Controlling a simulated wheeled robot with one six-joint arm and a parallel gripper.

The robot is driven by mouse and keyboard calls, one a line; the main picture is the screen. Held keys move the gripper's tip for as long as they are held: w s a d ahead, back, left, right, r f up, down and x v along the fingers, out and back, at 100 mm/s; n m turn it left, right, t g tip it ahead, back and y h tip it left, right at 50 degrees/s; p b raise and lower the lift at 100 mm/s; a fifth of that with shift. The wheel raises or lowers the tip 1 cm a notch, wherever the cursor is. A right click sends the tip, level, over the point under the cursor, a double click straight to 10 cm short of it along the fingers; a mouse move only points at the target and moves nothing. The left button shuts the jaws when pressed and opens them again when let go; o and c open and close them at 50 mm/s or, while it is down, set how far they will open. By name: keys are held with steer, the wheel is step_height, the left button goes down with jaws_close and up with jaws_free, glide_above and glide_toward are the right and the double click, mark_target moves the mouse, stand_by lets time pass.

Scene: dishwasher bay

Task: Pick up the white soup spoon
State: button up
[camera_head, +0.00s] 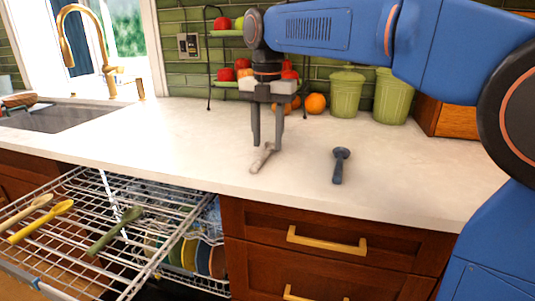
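The white soup spoon (262,160) looks off-white and lies on the pale countertop (215,150) near its front edge, slanting from lower left to upper right. My gripper (267,147) points down at it. Its two dark fingers are apart, one on each side of the spoon's upper end in this view. The fingers partly overlap the spoon's far end, so I cannot tell whether they touch it.
A dark blue spoon (339,166) lies on the counter to the right. An orange (315,104), green canisters (346,93) and a fruit stand (209,70) stand behind. An open dishwasher rack (150,263) holds a green spoon (113,231) and other utensils at lower left.

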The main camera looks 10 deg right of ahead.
steer(key=shift+f, duration=1)
jaws_close()
